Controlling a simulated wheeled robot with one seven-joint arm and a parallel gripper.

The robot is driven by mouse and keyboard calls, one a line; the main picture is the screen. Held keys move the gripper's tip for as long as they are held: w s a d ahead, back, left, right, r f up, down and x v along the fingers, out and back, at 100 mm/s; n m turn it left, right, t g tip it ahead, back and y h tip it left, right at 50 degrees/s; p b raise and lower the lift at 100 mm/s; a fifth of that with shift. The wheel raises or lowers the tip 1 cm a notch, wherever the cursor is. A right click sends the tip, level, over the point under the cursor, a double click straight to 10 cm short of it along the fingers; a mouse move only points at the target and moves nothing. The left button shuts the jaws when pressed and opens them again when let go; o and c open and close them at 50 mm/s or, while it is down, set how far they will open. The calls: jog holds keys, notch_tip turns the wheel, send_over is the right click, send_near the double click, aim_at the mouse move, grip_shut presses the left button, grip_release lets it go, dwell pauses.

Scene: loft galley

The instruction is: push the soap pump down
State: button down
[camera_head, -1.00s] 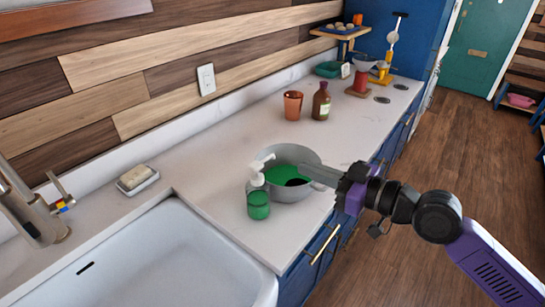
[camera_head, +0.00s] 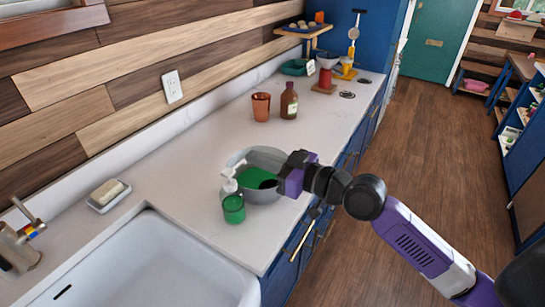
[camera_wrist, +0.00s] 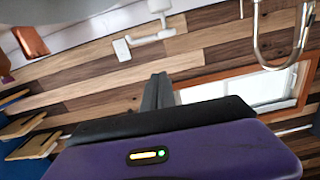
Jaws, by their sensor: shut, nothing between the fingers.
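The soap pump (camera_head: 229,183) is white and sits on a green bottle (camera_head: 233,210) that stands upright on the counter by the sink. In the wrist view, a white pump-like nozzle (camera_wrist: 158,35) shows above and beyond my fingertips, apart from them. In the wrist view, my gripper (camera_wrist: 158,78) is shut and empty.
The grey bowl, with something green inside, stands close behind and right of the bottle. An orange cup (camera_head: 261,107) and a brown bottle (camera_head: 289,101) stand farther back. The white sink (camera_head: 150,265) is in front, with a soap dish (camera_head: 108,195) and tap (camera_head: 20,250) left.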

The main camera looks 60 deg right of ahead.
aim_at(235, 167)
jog(key=w+f+p, duration=0.1)
jog(key=w+f, duration=0.3)
jog(key=shift+w+a, duration=0.15)
jog(key=shift+w, duration=0.1)
jog(key=shift+f, duration=0.15)
notch_tip(235, 167, down, 2)
jog(key=b, duration=0.2)
jog(key=shift+f+b, duration=0.25)
jog(key=shift+b, duration=0.05)
dwell(0.3)
